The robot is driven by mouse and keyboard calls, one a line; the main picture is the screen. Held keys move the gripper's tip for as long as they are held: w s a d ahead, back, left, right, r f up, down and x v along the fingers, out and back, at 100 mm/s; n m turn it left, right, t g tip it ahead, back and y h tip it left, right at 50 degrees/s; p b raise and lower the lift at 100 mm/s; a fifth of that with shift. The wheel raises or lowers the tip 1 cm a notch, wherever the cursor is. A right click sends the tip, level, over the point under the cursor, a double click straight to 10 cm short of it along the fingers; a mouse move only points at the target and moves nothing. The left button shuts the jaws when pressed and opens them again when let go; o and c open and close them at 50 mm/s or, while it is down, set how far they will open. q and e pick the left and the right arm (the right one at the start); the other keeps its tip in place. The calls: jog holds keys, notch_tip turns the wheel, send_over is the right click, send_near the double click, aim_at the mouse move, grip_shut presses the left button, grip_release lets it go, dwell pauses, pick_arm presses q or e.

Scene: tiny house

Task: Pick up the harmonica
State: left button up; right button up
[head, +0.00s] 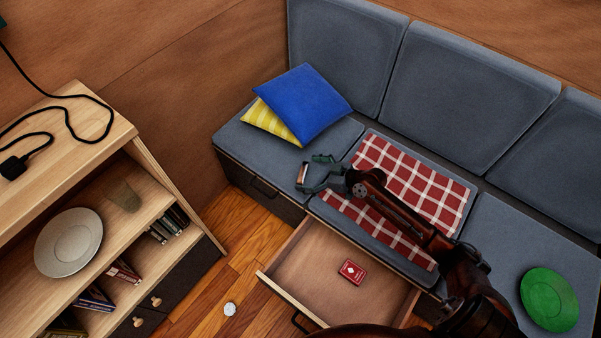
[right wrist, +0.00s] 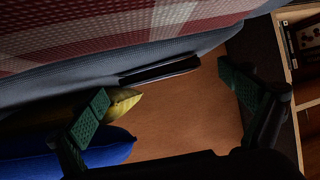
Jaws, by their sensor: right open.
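The harmonica (head: 302,173) is a small dark and silvery bar on the grey seat cushion, below the pillows in the head view. In the right wrist view a dark elongated bar, which looks like the harmonica (right wrist: 160,70), lies at the cushion edge, between the directions of the two fingers. My right gripper (head: 315,174) is open and reaches left over the bench, its fingertips close to the harmonica. Its two green-padded fingers stand wide apart in the wrist view (right wrist: 167,104), with nothing held. I cannot tell whether they touch it. My left gripper is not in view.
A blue pillow (head: 302,105) and a yellow pillow (head: 270,122) lie beside the harmonica. A red plaid cloth (head: 440,195) is under my right arm. An open drawer (head: 310,275) holds a red card box (head: 352,272). A shelf unit (head: 150,155) stands at left.

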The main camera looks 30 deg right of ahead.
jog(key=shift+w+a+f, duration=0.1)
jog(key=shift+w+a, duration=0.05)
jog(key=shift+w, duration=0.1)
jog(key=shift+c, duration=0.3)
jog(key=c, duration=1.2)
